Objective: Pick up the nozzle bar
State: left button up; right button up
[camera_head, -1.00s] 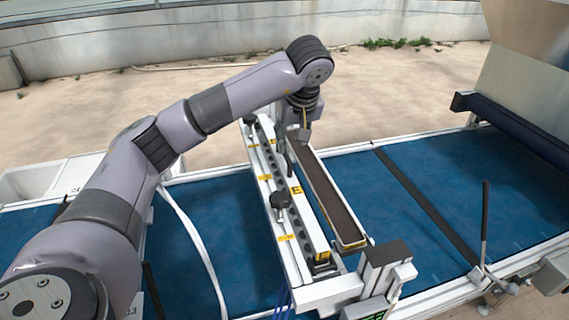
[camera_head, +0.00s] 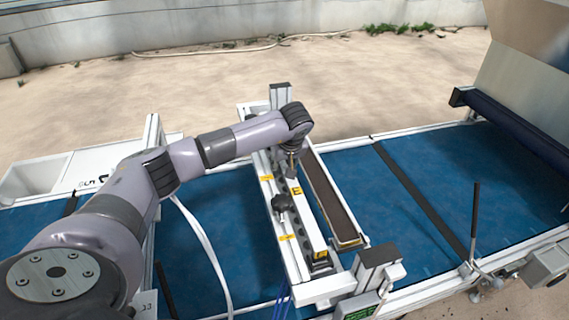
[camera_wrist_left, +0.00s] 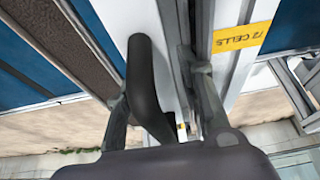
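A long white bar with a row of dark holes, which I take to be the nozzle bar (camera_head: 309,232), lies on the frame across the blue belt. It carries yellow labels and a black knob (camera_head: 283,203). My left gripper (camera_head: 291,172) is low over its far part, pointing down, and my wrist hides that end. In the left wrist view my gripper's fingers (camera_wrist_left: 165,110) stand apart, with a black rounded handle (camera_wrist_left: 140,65) between them, nearer the left finger. I cannot tell whether they touch it. My right gripper is not in view.
A narrow trough (camera_head: 348,243) with brown contents lies just right of the bar. A grey post (camera_head: 280,95) stands behind my wrist. A white-and-grey block (camera_head: 375,268) stands at the near end. The blue belt (camera_head: 425,180) is mostly clear on the right.

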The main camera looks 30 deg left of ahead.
pick_arm(q)
jog(key=shift+c, duration=0.4)
grip_shut()
jog(key=shift+r, duration=0.1)
jog(key=shift+w, duration=0.1)
